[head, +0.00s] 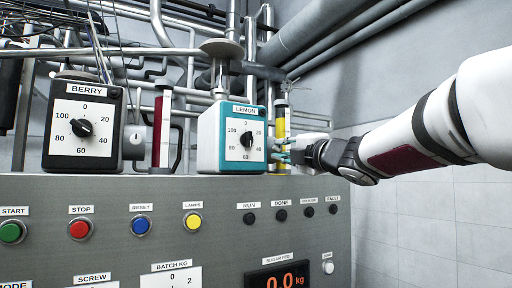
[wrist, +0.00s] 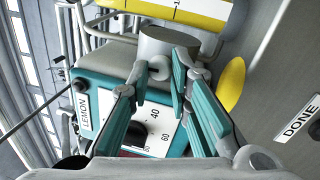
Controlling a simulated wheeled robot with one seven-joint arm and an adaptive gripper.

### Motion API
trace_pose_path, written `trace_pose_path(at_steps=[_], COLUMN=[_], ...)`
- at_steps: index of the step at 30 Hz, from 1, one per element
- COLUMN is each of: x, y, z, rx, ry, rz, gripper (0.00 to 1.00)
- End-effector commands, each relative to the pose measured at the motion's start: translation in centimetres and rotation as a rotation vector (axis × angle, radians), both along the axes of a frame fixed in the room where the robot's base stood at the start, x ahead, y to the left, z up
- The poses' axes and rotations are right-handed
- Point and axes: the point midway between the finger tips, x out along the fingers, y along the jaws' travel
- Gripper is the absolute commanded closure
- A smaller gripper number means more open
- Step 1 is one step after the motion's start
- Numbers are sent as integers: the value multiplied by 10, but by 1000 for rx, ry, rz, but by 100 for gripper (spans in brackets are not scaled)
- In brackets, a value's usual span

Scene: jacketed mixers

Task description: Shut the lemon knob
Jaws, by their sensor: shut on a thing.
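The lemon box (head: 232,140) is teal and white, with a black dial knob (head: 246,139) on its numbered face. The dial face also shows in the wrist view (wrist: 152,113), tilted, with its black knob (wrist: 136,134) partly behind a finger. My gripper (head: 281,150) is at the right side of this box in the head view. In the wrist view my gripper (wrist: 164,72) has its teal fingers closed around the small end of a grey side knob (wrist: 168,45). In the head view the fingers hide that side knob. My gripper is apart from the dial knob.
The berry box (head: 84,125) stands left, with its own side knob (head: 134,142). A yellow sight tube (head: 281,122) rises just behind my gripper. The grey control panel (head: 180,235) with several buttons lies below. Pipes crowd the back; the tiled wall at right is clear.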

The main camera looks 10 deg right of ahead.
Motion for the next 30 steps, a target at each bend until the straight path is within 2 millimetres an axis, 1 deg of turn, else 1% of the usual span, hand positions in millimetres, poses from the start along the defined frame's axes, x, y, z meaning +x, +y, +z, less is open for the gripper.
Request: trace_pose_path(at_steps=[7,20,21,23,30], x=[0,1,1,1,0], y=[-1,-1,-1,-1,0], z=[-1,-2,-2,-2,-1], rx=[48,52,52,52,52], ry=[18,21,21,20,18], rz=[-3,-2,-2,-2,-1], gripper=[100,100,73,61,61])
